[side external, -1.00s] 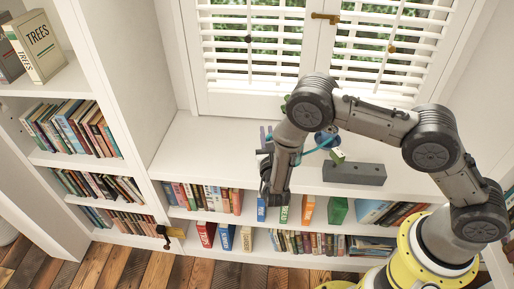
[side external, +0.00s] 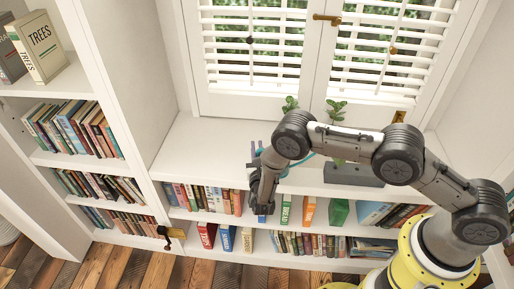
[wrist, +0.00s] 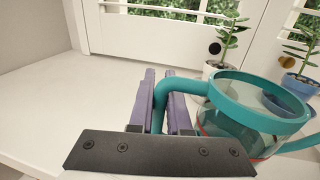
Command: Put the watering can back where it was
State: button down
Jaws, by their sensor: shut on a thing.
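The watering can (wrist: 262,98) shows in the wrist view with a teal rim, a clear body and a teal curved handle (wrist: 187,86). My gripper (wrist: 164,103) has purple fingers on both sides of the handle, shut on it. The can sits to the right of the fingers, upright or nearly so. There only a little teal (side external: 295,166) shows past my arm, which hides most of the can. I cannot tell whether the can touches the counter.
A plant in a white pot (wrist: 210,69) and one in a blue pot (wrist: 295,87) stand behind the can near the window. The counter's left part is clear. Bookshelves lie below.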

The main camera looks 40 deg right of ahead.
jog(key=c, duration=1.3)
grip_release()
jog(key=shift+f, duration=0.1)
jog(key=o, duration=0.4)
